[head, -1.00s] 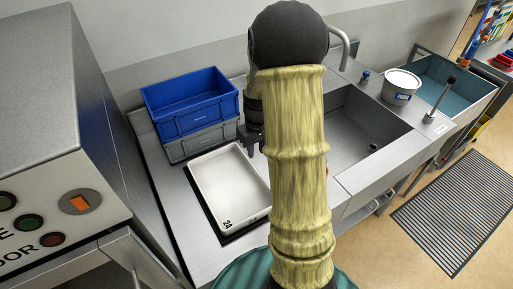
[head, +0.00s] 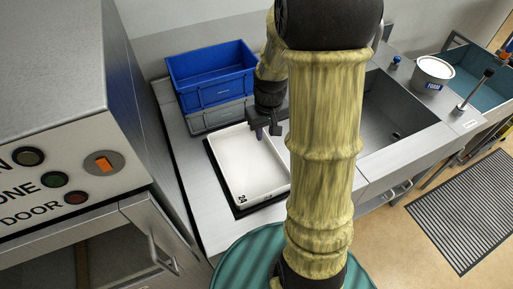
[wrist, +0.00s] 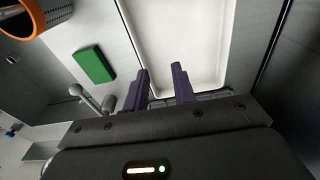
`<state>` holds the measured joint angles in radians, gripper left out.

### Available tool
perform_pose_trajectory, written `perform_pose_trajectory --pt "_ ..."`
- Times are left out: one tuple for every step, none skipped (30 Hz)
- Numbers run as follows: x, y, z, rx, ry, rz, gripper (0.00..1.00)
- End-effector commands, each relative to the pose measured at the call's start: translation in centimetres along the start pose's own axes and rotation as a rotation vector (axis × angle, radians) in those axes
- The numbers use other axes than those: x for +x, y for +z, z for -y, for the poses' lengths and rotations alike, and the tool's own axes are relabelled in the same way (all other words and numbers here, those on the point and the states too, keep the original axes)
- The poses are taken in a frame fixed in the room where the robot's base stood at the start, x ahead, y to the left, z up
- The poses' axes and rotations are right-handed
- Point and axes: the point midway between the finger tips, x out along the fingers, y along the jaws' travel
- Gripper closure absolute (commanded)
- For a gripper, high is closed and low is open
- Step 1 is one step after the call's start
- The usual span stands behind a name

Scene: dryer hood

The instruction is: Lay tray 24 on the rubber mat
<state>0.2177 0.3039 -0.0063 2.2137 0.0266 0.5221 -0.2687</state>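Tray 24 (head: 246,167) is a shallow white tray with "24" at its near left corner. It lies on the black rubber mat (head: 240,213), whose dark border shows along the left and near sides; the arm hides part of the right side. In the wrist view the tray (wrist: 183,40) extends upward beyond the fingers. My gripper (head: 265,133) is over the tray's far end in the head view. Its two dark fingers (wrist: 163,88) stand apart with nothing seen held between them. Whether they touch the tray's rim is unclear.
A blue crate (head: 213,80) on a grey crate (head: 217,114) stands behind the tray. A sink (head: 390,115) and white tub (head: 433,72) are to the right. A green block (wrist: 93,65) and orange-rimmed cup (wrist: 22,20) lie beside the tray. A control box (head: 50,100) borders the left.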

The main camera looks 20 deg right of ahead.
Motion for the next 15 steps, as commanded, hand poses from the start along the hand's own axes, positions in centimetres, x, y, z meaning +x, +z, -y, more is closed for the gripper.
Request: perform_pose_trajectory --pt "-1.0 1.3 2.0 -0.006 0.002 -0.023 0.74" --pt "-1.4 2.1 3.0 -0.003 0.003 -0.036 0.74" --pt "-2.0 3.2 4.2 0.000 0.003 -0.055 0.74" --pt "-2.3 4.0 5.0 0.004 0.002 -0.067 0.74" --pt "-2.6 4.8 5.7 0.007 0.001 -0.080 0.74" --pt "-2.9 5.9 6.5 0.011 -0.001 -0.094 0.74" --pt "-3.1 6.5 7.1 0.013 -0.003 -0.103 0.74" --pt "-3.2 7.1 7.5 0.016 -0.004 -0.111 0.74" --pt "-3.3 7.7 8.0 0.018 -0.007 -0.120 0.74" --pt "-3.4 8.1 8.2 0.019 -0.008 -0.124 0.74" --pt "-3.5 8.3 8.4 0.020 -0.009 -0.128 0.74" --pt "-3.5 8.5 8.5 0.023 -0.010 -0.130 0.74" --pt "-3.5 8.6 8.5 0.024 -0.010 -0.131 0.74" --pt "-3.5 8.6 8.5 0.025 -0.010 -0.131 0.74" --pt "-3.4 8.5 8.5 0.025 -0.010 -0.131 0.74"
